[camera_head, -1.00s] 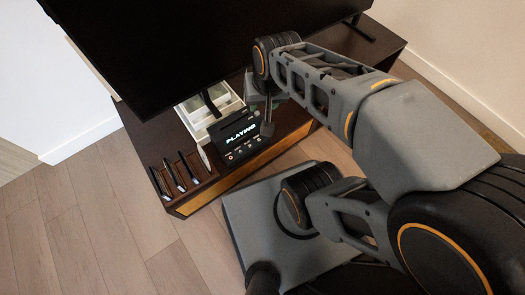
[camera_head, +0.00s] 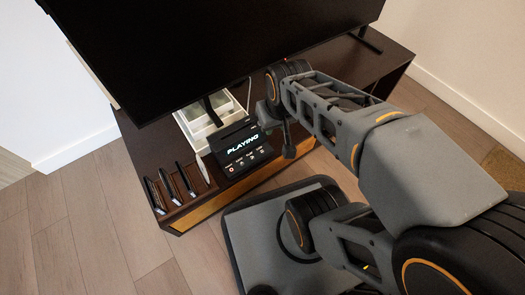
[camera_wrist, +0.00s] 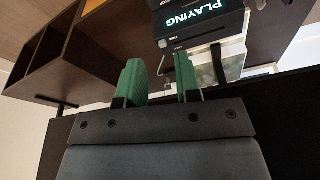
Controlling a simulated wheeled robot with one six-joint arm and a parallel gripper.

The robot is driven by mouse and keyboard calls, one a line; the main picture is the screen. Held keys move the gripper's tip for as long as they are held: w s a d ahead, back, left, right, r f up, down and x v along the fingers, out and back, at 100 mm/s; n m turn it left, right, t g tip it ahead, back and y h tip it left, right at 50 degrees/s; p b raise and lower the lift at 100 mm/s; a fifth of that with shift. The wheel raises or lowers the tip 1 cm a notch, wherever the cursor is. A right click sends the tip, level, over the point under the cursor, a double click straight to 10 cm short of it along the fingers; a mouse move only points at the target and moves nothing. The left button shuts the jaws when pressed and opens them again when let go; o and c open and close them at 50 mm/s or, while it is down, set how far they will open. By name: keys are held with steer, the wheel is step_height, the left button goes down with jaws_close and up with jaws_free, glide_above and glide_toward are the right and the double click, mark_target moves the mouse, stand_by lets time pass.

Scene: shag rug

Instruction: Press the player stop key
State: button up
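The player (camera_head: 238,140) is a small black box on the dark TV cabinet, and its lit display reads "PLAYING". A row of small keys (camera_head: 247,160) runs along its front below the display. Their labels are too small to read, so I cannot tell which is the stop key. In the head view my wrist is just right of the player, with the fingertips not clearly visible.
A large black TV (camera_head: 200,50) stands over the cabinet (camera_head: 340,62) behind the player. A white divided tray (camera_head: 196,128) sits behind the player. Several dark slim items (camera_head: 170,188) stand in slots to its left. The wooden floor (camera_head: 110,240) in front is clear at left.

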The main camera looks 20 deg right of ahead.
jaws_close()
stand_by(1.4)
steer(key=p+v, duration=0.2)
steer(key=w+p+v, duration=0.1)
steer(key=p+v, duration=0.2)
steer(key=shift+w, duration=0.1)
